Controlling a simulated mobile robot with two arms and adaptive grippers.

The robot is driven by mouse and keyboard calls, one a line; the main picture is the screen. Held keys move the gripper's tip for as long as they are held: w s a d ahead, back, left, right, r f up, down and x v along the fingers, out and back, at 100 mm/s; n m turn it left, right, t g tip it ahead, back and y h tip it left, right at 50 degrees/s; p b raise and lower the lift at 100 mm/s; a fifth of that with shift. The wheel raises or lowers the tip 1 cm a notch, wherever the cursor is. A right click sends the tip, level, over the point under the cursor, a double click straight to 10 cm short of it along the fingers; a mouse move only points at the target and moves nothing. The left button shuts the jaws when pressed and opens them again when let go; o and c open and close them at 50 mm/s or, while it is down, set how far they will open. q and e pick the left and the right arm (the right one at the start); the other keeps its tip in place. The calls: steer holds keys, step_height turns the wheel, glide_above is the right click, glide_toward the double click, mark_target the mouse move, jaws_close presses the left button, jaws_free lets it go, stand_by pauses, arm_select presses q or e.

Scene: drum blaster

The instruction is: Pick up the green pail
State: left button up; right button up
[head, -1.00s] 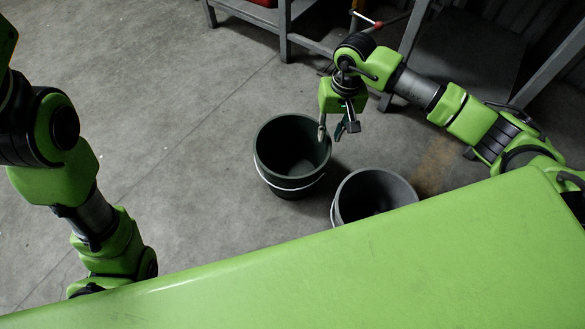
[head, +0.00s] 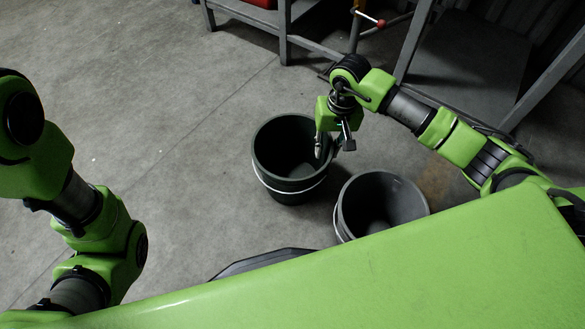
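The green pail (head: 278,150) is a dark, greenish bucket with a white handle, standing upright on the floor near the middle of the head view. My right gripper (head: 335,149) is at the right side of its rim, pointing down, with its fingers apart. One finger overlaps the pail's opening in the picture and another shows just to the right of the rim. I cannot tell whether they touch the pail. My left arm comes in at the left, but its gripper is out of view.
A second, greyer pail (head: 405,195) stands just to the right and nearer, partly hidden by my green body. Grey metal table frames (head: 284,45) stand at the back. The floor (head: 150,130) left of the pails is clear.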

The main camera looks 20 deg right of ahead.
jaws_close()
steer(key=shift+r, duration=0.1)
